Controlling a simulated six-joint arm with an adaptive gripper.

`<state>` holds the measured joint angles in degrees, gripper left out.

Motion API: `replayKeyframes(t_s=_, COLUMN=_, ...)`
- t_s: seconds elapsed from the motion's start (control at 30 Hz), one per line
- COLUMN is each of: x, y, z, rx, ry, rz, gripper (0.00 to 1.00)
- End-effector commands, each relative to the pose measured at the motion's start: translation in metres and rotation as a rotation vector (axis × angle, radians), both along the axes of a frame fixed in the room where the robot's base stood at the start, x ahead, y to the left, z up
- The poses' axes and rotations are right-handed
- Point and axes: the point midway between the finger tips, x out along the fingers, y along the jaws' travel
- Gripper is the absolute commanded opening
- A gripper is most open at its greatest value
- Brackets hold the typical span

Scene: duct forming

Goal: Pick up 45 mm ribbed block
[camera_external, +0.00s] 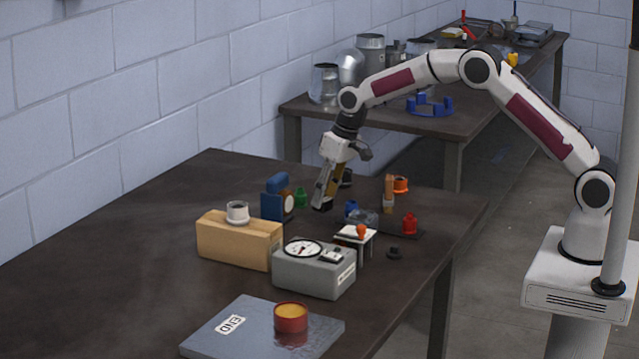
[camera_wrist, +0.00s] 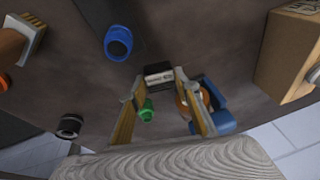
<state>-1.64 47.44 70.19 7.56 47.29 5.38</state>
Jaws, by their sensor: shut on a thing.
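The ribbed block looks like a small dark block with a pale label strip, seen between my fingertips in the wrist view (camera_wrist: 158,76). My gripper (camera_wrist: 160,86) is shut on it, with one finger on each side. In the external view my gripper (camera_external: 322,200) points down over the table, and the block shows as a dark piece at its tips (camera_external: 321,206). The ribs are too small to make out. I cannot tell if the block touches the table.
A blue ring piece (camera_external: 351,208) and a dark tray (camera_external: 405,230) lie to the right. A cardboard box (camera_external: 238,242) and grey gauge box (camera_external: 313,272) stand nearer.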

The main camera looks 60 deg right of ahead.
Motion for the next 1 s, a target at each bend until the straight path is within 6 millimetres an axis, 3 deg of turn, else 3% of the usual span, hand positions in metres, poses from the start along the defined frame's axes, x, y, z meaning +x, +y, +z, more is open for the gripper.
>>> replayKeyframes(t_s=0.1, x=0.000, y=0.016, z=0.001, rx=-0.001, ry=-0.001, rz=0.003, gripper=0.00)
replayKeyframes(t_s=0.3, x=0.000, y=0.030, z=0.000, rx=0.001, ry=-0.001, rz=0.001, gripper=0.00)
replayKeyframes(t_s=1.0, x=0.000, y=0.033, z=0.001, rx=0.000, ry=-0.002, rz=0.001, gripper=0.00)
